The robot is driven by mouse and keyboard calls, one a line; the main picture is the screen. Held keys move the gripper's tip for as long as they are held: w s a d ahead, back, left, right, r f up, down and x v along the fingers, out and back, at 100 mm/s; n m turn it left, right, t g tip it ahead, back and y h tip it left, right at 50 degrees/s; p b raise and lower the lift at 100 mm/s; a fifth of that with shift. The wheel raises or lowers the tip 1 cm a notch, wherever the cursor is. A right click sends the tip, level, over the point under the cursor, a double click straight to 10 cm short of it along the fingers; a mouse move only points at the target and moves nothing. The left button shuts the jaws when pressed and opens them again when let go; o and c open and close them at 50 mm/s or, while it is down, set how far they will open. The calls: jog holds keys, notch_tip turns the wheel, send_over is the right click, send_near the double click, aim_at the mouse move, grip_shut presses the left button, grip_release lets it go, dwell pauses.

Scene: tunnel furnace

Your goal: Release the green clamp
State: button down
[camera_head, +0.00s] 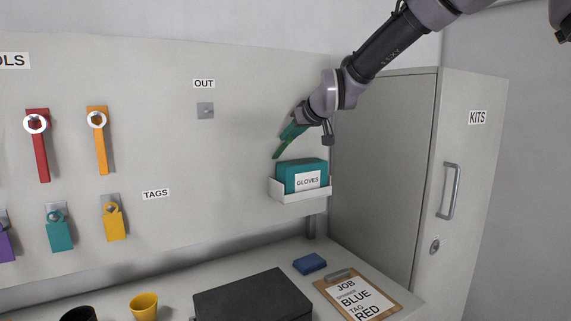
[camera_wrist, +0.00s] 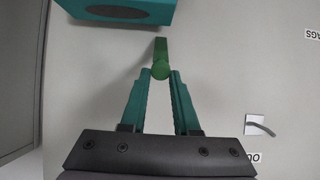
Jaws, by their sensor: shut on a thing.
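The green clamp (camera_wrist: 161,66) is a slim green piece between the teal fingertips of my gripper (camera_wrist: 160,85) in the wrist view. My gripper is shut on it, and the clamp sticks out past the fingertips. In the head view the clamp (camera_head: 282,148) hangs tilted, down and to the left of my gripper (camera_head: 290,134). It is in front of the pale board, above the glove box. I cannot tell whether the clamp touches the board.
A teal glove box (camera_head: 303,174) sits in a white holder (camera_head: 299,196) just below. An empty hook (camera_head: 205,110) is under the OUT sign. A grey cabinet (camera_head: 400,170) stands to the right. Below are a dark case (camera_head: 252,298), blue block (camera_head: 309,263) and clipboard (camera_head: 357,296).

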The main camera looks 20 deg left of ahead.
aim_at(274, 126)
jog(key=shift+w+a+r, duration=0.4)
jog(key=shift+a+r, duration=0.05)
jog(key=shift+r, duration=0.05)
jog(key=shift+w+a+r, duration=0.45)
jog(key=shift+w+a, duration=0.1)
jog(key=shift+a, duration=0.1)
jog(key=shift+w+a+r, duration=0.4)
jog(key=shift+w+a, duration=0.1)
jog(key=shift+a, duration=0.1)
jog(key=shift+w+a+r, duration=0.25)
jog(key=shift+w+a, duration=0.75)
jog(key=shift+a, duration=0.15)
jog(key=c, duration=0.8)
grip_release()
jog(key=shift+o, duration=0.2)
jog(key=shift+v, duration=3.05)
